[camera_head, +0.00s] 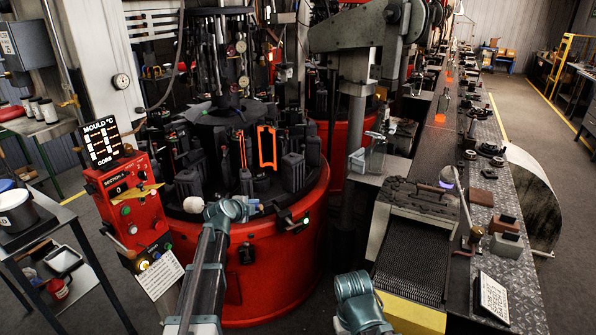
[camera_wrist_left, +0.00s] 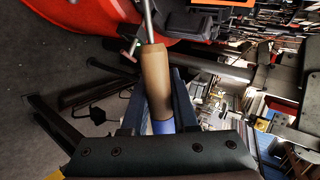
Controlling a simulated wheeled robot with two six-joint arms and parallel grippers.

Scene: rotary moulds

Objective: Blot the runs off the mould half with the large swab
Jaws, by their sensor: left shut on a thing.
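In the left wrist view my left gripper (camera_wrist_left: 160,104) is shut on a tan wooden handle with a blue end, which I take for the large swab (camera_wrist_left: 154,72). A thin metal rod runs from the handle up past the picture's top edge, so its head is out of view. In the head view my left wrist hangs over the front rim of the red rotary machine (camera_head: 270,262); the held swab cannot be made out there. Dark mould blocks (camera_head: 293,172) stand on the machine, near glowing orange frames (camera_head: 267,147). I cannot tell which mould half has runs. My right gripper is not visible.
A red control box (camera_head: 128,203) with a placard stands left of the machine. A pale round thing (camera_head: 193,204) sits at its front left rim. A conveyor (camera_head: 412,252) and a bench with small blocks (camera_head: 506,245) lie to the right. A table with a bucket (camera_head: 16,210) is far left.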

